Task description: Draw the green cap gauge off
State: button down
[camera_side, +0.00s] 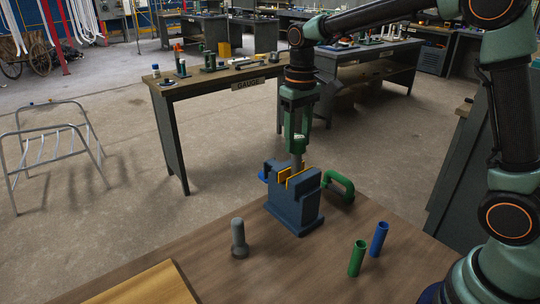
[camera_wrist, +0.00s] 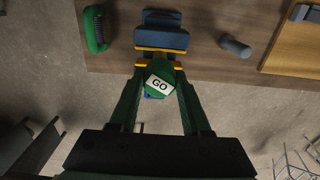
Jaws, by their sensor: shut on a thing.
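The green cap gauge (camera_wrist: 160,76), with a white "GO" label, sits between my fingers in the wrist view. In the side view my gripper (camera_side: 298,138) points down above the blue vise (camera_side: 295,211) and is shut on the cap. A grey part (camera_side: 297,160) shows just below my fingertips, between the vise's yellow jaw faces (camera_side: 284,174). I cannot tell how much of it is inside the cap. The vise also shows in the wrist view (camera_wrist: 161,38), beyond the cap.
A grey headed pin (camera_side: 239,238) stands left of the vise. Green (camera_side: 357,258) and blue (camera_side: 380,239) tubes stand at its right. A green C-shaped piece (camera_side: 341,184) lies behind it. A wooden board (camera_side: 150,286) lies front left. The bench between is clear.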

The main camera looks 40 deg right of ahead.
aim_at(298, 137)
jog(key=shift+r, duration=2.6)
